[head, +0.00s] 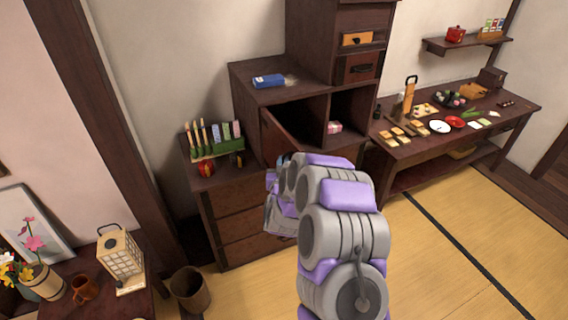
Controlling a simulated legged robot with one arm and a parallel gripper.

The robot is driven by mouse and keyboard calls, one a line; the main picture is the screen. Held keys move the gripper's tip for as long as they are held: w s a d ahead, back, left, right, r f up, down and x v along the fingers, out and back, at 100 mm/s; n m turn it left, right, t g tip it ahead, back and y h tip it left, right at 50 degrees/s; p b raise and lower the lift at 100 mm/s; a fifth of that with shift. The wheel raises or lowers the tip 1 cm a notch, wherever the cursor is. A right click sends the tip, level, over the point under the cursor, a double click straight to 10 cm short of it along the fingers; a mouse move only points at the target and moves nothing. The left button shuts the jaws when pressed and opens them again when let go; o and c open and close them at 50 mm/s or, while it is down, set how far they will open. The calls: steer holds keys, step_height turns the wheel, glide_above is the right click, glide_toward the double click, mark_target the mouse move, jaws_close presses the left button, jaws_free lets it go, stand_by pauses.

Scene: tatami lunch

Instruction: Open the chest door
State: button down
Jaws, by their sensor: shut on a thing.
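The dark brown wooden chest (247,83) stands against the wall near the middle of the head view. Its door (276,138) is a reddish-brown panel on the left compartment. It stands ajar, swung outward, with the dark inside showing behind it. My gripper (283,160) is at the door's lower edge, shut on the door. The fingertips and exact grip point are small and partly hidden by my arm.
A table with food (520,95) stands at right, a bin (189,290) at lower left. Tatami floor (440,250) is clear at right.

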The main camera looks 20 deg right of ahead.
steer(key=shift+w+r, duration=0.15)
steer(key=shift+r, duration=0.35)
steer(key=c, duration=1.4)
jaws_free()
steer(key=shift+a, duration=0.1)
steer(key=shift+c, duration=0.2)
steer(key=shift+o, duration=1.3)
steer(key=shift+f, duration=0.15)
steer(key=shift+s, duration=0.2)
steer(key=shift+f, duration=0.15)
steer(key=shift+s, duration=0.1)
steer(key=p+v, duration=1.3)
steer(key=v, duration=0.4)
steer(key=shift+a+p, duration=0.2)
steer(key=shift+p, duration=0.15)
